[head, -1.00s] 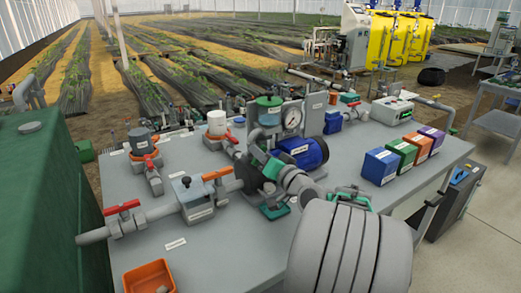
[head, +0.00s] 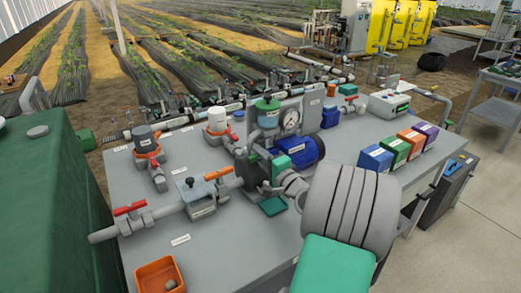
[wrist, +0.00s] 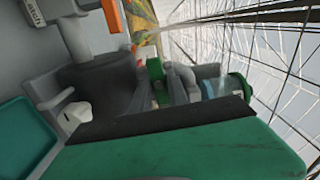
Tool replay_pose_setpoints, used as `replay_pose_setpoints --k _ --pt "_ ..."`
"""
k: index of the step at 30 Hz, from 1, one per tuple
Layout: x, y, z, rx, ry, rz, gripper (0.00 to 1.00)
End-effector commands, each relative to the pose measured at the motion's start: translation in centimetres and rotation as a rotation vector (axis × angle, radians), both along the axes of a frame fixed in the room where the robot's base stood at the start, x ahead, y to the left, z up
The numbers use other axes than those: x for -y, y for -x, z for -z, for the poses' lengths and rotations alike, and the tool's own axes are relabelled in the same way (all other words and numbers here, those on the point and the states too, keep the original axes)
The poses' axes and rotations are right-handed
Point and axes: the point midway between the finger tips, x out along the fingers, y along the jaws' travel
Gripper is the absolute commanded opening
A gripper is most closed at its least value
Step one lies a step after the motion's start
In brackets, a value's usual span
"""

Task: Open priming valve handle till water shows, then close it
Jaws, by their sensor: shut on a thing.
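My gripper (head: 260,167) is at the pump's left front, just below the clear pot with a green lid (head: 268,112). It is shut on a part there, which I take for the priming valve handle; the jaws and my wrist hide it. In the wrist view a green body with a black edge fills the lower part and covers the grip. The clear pot (wrist: 218,88) shows there lying sideways, pale bluish inside; I cannot make out a water level. The blue pump motor (head: 302,151) is right of my gripper.
An orange-handled valve (head: 218,174) and a red-handled valve (head: 129,209) sit on the pipe at left. A pressure gauge (head: 290,119) stands behind the pump. Several coloured boxes (head: 394,150) stand at right. An orange tray (head: 160,275) is at the front.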

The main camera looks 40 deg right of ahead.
Motion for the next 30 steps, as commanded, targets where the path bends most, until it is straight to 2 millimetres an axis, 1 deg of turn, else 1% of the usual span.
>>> replay_pose_setpoints --k 3,9,23,24,30 --pt "0.01 0.01 -0.09 0.002 -0.051 0.0 0.0" --pt "0.03 0.01 0.06 0.005 -0.097 0.001 0.0" --pt "0.01 0.0 0.13 0.006 -0.109 0.0 0.0" --pt "0.01 0.0 0.13 0.006 -0.109 0.0 0.23" --pt "-0.01 -0.01 0.11 0.006 -0.108 0.0 0.38"
